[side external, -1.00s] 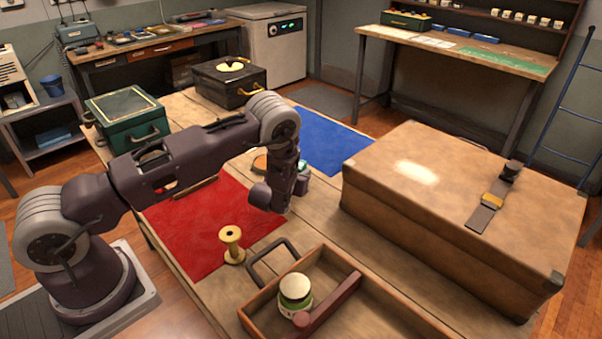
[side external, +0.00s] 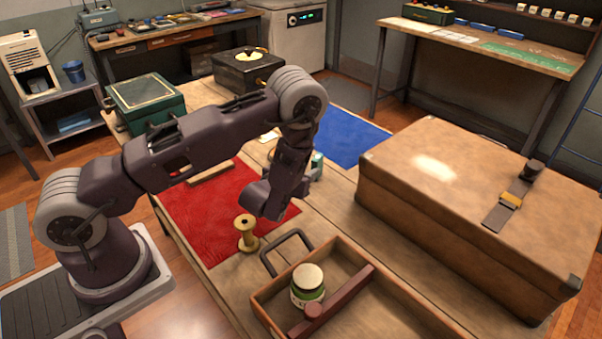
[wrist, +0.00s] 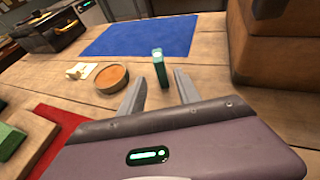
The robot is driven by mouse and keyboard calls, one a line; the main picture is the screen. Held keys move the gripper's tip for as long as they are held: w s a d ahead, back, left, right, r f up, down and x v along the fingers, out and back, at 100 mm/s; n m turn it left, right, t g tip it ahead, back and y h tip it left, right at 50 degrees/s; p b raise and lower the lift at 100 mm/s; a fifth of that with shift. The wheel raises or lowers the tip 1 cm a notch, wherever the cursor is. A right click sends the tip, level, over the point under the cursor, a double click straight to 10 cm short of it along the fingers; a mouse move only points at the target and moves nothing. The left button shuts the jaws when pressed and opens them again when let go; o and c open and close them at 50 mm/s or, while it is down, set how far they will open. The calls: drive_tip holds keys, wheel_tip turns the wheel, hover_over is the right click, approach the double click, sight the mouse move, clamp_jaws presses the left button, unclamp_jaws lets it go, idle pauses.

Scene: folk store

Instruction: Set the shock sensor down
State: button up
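A small upright teal-green block with a pale, bright top, which I take to be the shock sensor (wrist: 159,72), stands on the wooden table between the red and blue mats. In the side view it shows partly (side external: 318,164), just right of my wrist. My gripper (wrist: 160,74) points towards it with both fingers apart. In the wrist view the block appears between and beyond the fingertips, with clear gaps on both sides. My wrist hides the fingers in the side view.
A round orange-topped dish (wrist: 112,78) is left of the block. A blue mat (wrist: 142,35) lies beyond; a red mat (side external: 215,215) lies nearer. A large brown case (side external: 450,210) stands right. A spool (side external: 246,235) and open wooden tray (side external: 262,312) are in front.

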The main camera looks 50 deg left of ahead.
drive_tip(key=v, duration=0.2)
drive_tip(key=shift+s+d+r, duration=0.1)
drive_tip(key=shift+s+d, duration=0.05)
drive_tip(key=shift+s, duration=0.15)
drive_tip(key=s+a+r+n+g+y, duration=0.1)
drive_tip(key=s+a+r+n+y, duration=0.2)
drive_tip(key=r, duration=0.4)
drive_tip(key=s+a+r+n+g+y, duration=0.2)
drive_tip(key=a+r+n+y, duration=0.25)
drive_tip(key=a+r, duration=0.2)
drive_tip(key=s+a+r+n+g, duration=0.2)
drive_tip(key=s+r+n+g, duration=0.55)
drive_tip(key=s+n, duration=0.5)
drive_tip(key=s+d+r+n+h, duration=0.1)
drive_tip(key=s+d+n+h, duration=0.7)
drive_tip(key=s+d, duration=0.5)
drive_tip(key=d+r+n+t+h, duration=0.3)
drive_tip(key=d+r+h, duration=0.1)
drive_tip(key=d, duration=0.6)
drive_tip(key=shift+r+h, duration=0.3)
drive_tip(key=shift+h, duration=0.15)
